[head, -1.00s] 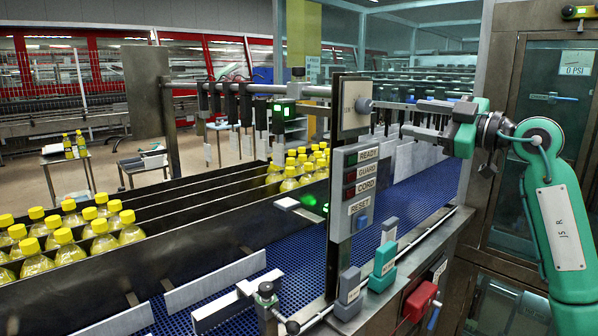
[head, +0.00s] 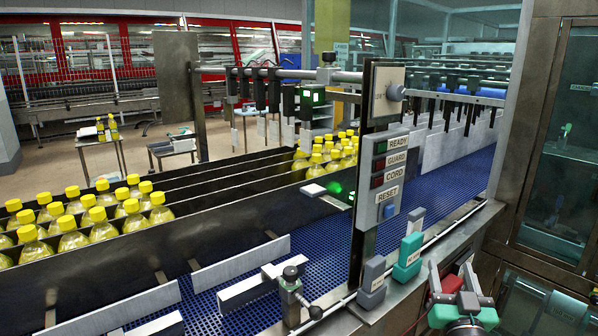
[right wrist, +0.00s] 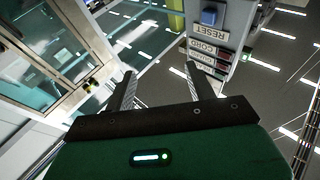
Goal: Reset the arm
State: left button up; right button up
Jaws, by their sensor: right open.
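My right gripper (head: 452,268) is low at the bottom right of the head view, open and with nothing between its fingers. It also shows in the right wrist view (right wrist: 160,72), with its two fingers apart. It is in front of the conveyor's metal edge and apart from the grey control panel (head: 374,190). The panel shows upside down in the right wrist view (right wrist: 225,40). My left gripper is out of view.
A knob (head: 396,93) juts from the plate above the panel. Yellow-capped bottles (head: 88,217) fill lanes at left. A cabinet (head: 565,150) stands at right.

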jog(key=s+a+f+g, duration=0.1)
jog(key=s+f+g, duration=0.45)
jog(key=f, duration=0.55)
jog(key=s+f+g, duration=0.4)
jog(key=s+f, duration=0.3)
jog(key=f, duration=0.3)
jog(key=s+a+f+n+g+y, duration=0.1)
jog(key=s+a+f+g, duration=0.15)
jog(key=s, duration=0.35)
jog(key=s+a+f+n+g+y, duration=0.1)
jog(key=s+a+f+n+g, duration=0.2)
jog(key=s, duration=0.4)
jog(key=s+a+f+g+y, duration=0.1)
jog(key=s+f+g+y, duration=0.15)
jog(key=s+f, duration=0.3)
notch_tip(320, 180, down, 30)
jog(key=s+g, duration=0.1)
jog(key=g, duration=0.1)
jog(key=s+d+f, duration=0.1)
jog(key=s+f, duration=0.8)
jog(key=f, duration=0.1)
jog(key=s+d+f+g+h, duration=0.1)
jog(key=s+d+f, duration=0.1)
jog(key=s+f, duration=0.7)
jog(key=shift+s+d+f+n, duration=0.3)
jog(key=shift+s+f, duration=0.1)
jog(key=shift+s, duration=0.2)
jog(key=shift+a, duration=0.1)
